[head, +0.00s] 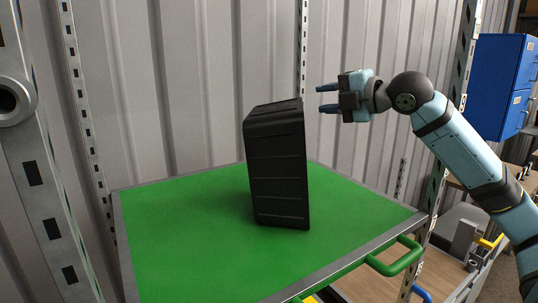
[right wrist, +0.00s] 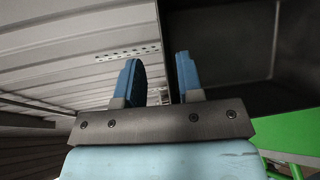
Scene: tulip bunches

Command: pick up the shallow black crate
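The black crate (head: 279,165) stands on its end on the green tabletop (head: 190,230) in the head view, with a ribbed long side facing me. My right gripper (head: 321,98) is open and empty, to the right of the crate and about level with its top edge, apart from it. In the right wrist view, the two blue fingers (right wrist: 157,80) are spread, and the dark inside of the crate (right wrist: 235,50) fills the upper right beyond them. My left gripper is not in view.
Corrugated metal wall (head: 190,80) stands behind the table. Perforated metal posts (head: 85,130) rise at the left and right. A green handle (head: 398,262) sticks out at the table's front right. Blue cabinets (head: 500,85) are at the far right. The tabletop around the crate is clear.

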